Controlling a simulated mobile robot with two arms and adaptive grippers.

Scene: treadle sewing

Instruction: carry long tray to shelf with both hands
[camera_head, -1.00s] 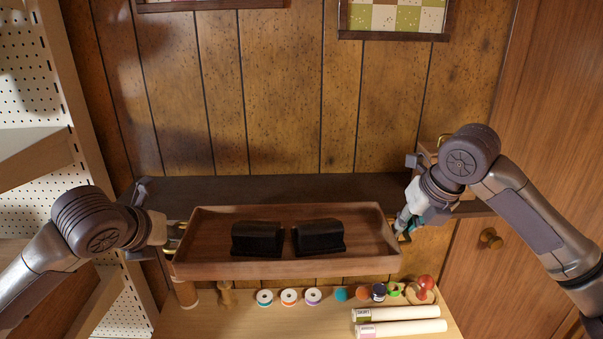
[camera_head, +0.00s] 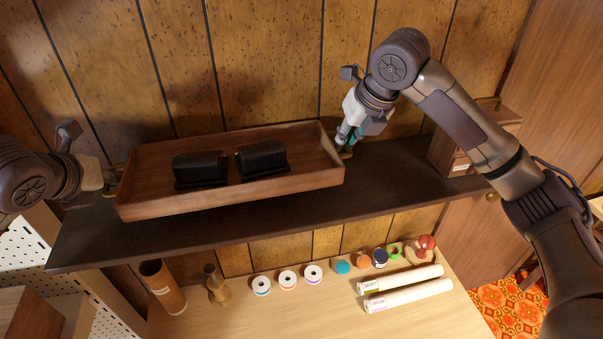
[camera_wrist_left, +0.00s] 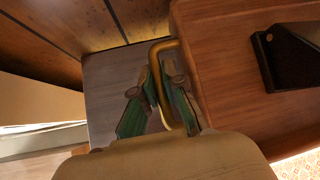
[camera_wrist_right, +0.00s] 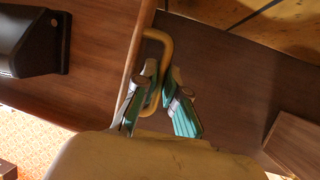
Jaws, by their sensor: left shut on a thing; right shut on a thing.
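The long wooden tray (camera_head: 235,199) is over the dark wall shelf (camera_head: 400,180), with two black blocky objects (camera_head: 200,170) (camera_head: 263,159) inside it. I cannot tell whether its underside touches the shelf. My left gripper (camera_head: 115,179) is shut on the brass handle at the tray's left end; this handle (camera_wrist_left: 158,52) shows in the left wrist view. My right gripper (camera_head: 345,145) is shut on the handle at the right end, and this handle (camera_wrist_right: 163,50) shows in the right wrist view. The tray's left end looks nearer to me than its right end.
A wooden box (camera_head: 465,145) stands on the shelf's right part, with bare shelf between it and the tray. Below is a table (camera_head: 235,318) with thread spools (camera_head: 288,280), a brown cylinder (camera_head: 163,287), small round items and two pale rolls (camera_head: 405,285). Wood panelling is behind.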

